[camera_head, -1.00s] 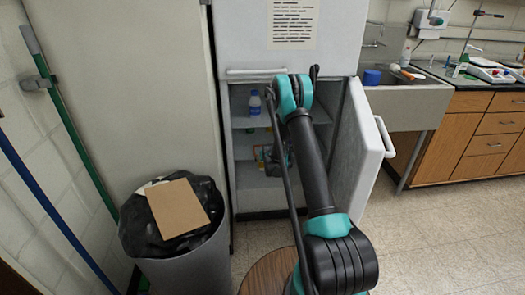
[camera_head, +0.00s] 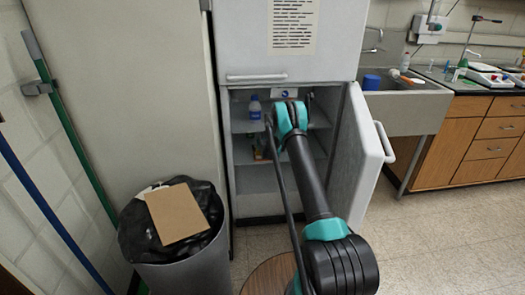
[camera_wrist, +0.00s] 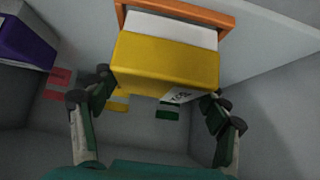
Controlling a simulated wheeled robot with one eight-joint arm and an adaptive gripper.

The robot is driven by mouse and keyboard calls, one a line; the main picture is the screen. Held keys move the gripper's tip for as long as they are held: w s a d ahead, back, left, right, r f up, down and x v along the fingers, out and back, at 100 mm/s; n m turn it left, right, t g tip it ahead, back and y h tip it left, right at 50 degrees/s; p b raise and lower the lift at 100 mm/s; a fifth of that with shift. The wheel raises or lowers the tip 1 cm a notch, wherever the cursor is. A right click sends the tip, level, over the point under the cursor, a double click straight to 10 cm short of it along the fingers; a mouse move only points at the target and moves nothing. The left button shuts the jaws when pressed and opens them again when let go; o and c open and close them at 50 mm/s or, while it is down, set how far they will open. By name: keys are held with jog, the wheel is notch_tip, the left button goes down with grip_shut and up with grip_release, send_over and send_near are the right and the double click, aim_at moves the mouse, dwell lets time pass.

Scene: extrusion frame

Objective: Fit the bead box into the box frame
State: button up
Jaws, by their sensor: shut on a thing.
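In the wrist view, my gripper (camera_wrist: 158,100) is shut on a yellow box with a white upper part, which I take as the bead box (camera_wrist: 165,65). Its fingers hold the yellow box from both sides. An orange frame (camera_wrist: 180,12), likely the box frame, borders the white part at the top of the picture. I cannot tell how far the box sits inside it or whether they touch. A small white label with dark print (camera_wrist: 178,96) shows at the box's lower edge. In the head view my arm hides most of the gripper inside the cabinet.
The arm reaches into an open fridge-like cabinet (camera_head: 262,180) with its door (camera_head: 358,150) swung right. A bottle (camera_head: 255,107) stands on the upper shelf. A purple-and-white box (camera_wrist: 25,40) is left of the gripper. Red, yellow and green patches mark the surface below.

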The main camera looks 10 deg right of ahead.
jog(key=shift+x, duration=0.9)
jog(key=shift+s+f, duration=0.1)
jog(key=shift+f, duration=0.05)
jog(key=o, duration=1.5)
jog(key=shift+c, duration=0.2)
